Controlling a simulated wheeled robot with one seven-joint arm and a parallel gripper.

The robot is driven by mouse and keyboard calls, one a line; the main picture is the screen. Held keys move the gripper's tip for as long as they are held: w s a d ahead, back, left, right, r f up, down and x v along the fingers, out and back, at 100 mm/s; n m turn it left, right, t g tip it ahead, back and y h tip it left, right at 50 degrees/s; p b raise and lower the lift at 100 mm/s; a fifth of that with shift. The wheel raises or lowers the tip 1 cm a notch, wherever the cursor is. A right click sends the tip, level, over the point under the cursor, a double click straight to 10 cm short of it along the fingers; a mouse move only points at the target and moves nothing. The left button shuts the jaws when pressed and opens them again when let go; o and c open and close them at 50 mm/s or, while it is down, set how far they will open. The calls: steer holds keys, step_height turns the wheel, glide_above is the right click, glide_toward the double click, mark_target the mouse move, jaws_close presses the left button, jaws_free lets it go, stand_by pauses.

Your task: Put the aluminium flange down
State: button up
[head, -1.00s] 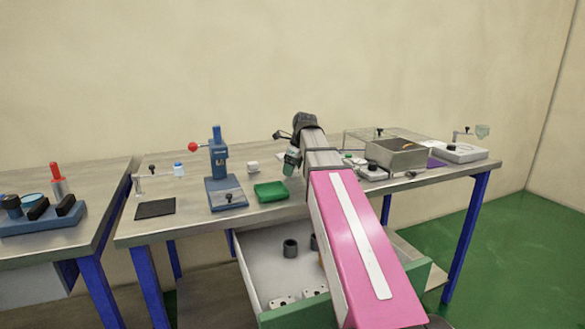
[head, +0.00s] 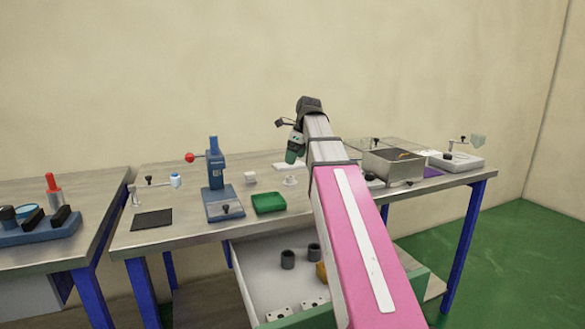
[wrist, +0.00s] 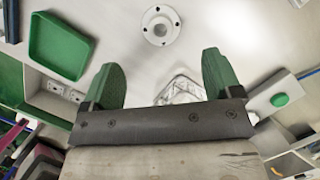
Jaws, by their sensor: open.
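The aluminium flange (head: 290,181) is a small pale disc with a raised hub, standing on the bench top behind the green tray. In the wrist view the flange (wrist: 160,26) shows its central hole and small bolt holes, and it lies beyond my fingertips. My gripper (head: 293,157) is above the flange in the head view, apart from it. Its green fingers are spread wide with nothing held between them in the wrist view (wrist: 160,75).
A green tray (head: 268,203) and a blue press (head: 217,180) stand left of the flange. A metal box (head: 394,167) stands to the right. An open drawer (head: 262,275) below the bench holds dark cylinders and other parts. Bare bench lies around the flange.

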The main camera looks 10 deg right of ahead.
steer(key=shift+v, duration=1.55)
